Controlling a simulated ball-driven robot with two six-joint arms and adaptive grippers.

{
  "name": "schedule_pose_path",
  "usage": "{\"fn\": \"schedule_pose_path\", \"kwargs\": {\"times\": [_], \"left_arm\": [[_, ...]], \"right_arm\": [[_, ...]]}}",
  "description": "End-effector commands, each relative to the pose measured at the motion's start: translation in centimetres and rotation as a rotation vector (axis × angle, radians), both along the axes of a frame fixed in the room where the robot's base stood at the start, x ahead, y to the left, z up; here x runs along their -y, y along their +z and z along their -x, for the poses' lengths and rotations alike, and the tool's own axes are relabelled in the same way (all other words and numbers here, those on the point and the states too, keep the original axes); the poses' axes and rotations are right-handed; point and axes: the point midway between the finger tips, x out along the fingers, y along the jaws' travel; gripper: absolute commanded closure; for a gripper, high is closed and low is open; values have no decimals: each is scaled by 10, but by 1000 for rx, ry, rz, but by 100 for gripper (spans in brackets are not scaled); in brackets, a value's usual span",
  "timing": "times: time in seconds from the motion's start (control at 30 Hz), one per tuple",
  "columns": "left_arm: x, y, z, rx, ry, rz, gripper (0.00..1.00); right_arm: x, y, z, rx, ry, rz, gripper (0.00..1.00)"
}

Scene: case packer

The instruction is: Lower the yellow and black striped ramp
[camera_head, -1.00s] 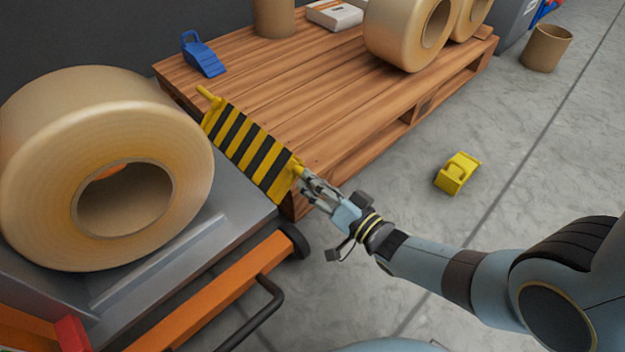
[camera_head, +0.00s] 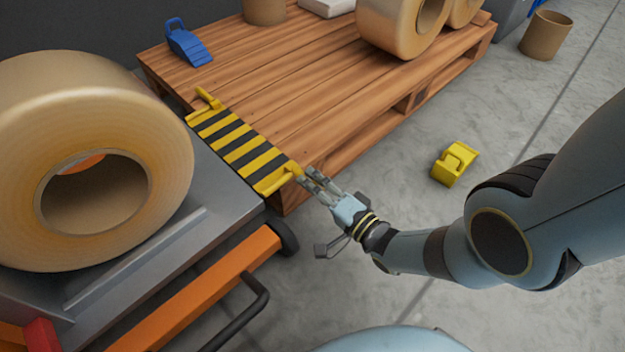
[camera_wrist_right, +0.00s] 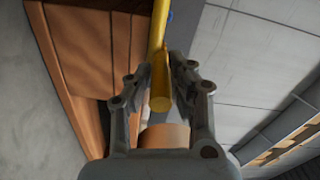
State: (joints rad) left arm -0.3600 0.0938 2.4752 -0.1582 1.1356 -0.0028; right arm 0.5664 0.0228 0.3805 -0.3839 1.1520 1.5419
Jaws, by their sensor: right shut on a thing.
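The yellow and black striped ramp (camera_head: 243,150) lies nearly flat in the head view, between the grey cart bed (camera_head: 225,200) and the wooden pallet (camera_head: 300,110). A yellow handle sticks out at each end of it. My right gripper (camera_head: 306,178) is at the near handle (camera_head: 290,171). In the right wrist view the yellow handle (camera_wrist_right: 159,75) runs between the two fingers of my right gripper (camera_wrist_right: 158,80), which is shut on it. My left gripper is not in view.
A large tan roll (camera_head: 95,165) stands on the cart at left. Other rolls (camera_head: 400,28) and a blue wedge (camera_head: 188,42) are on the pallet. A yellow chock (camera_head: 455,163) and a brown bin (camera_head: 546,35) stand on the floor.

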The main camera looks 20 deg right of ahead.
Motion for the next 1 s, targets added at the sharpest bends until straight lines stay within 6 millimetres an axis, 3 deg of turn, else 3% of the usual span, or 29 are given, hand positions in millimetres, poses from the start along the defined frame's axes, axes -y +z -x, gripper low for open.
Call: {"fn": "schedule_pose_path", "kwargs": {"times": [0.67,0.7,0.8,0.87,1.0], "left_arm": [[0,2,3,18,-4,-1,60],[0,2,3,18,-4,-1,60],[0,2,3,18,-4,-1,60],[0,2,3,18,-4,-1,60],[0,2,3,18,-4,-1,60]], "right_arm": [[-2,-5,3,-17,3,-34,100],[-2,-5,3,-18,3,-34,76],[-2,-5,3,-17,3,-33,63],[-3,-5,3,-17,3,-33,58],[-2,-5,3,-16,3,-34,58]]}}
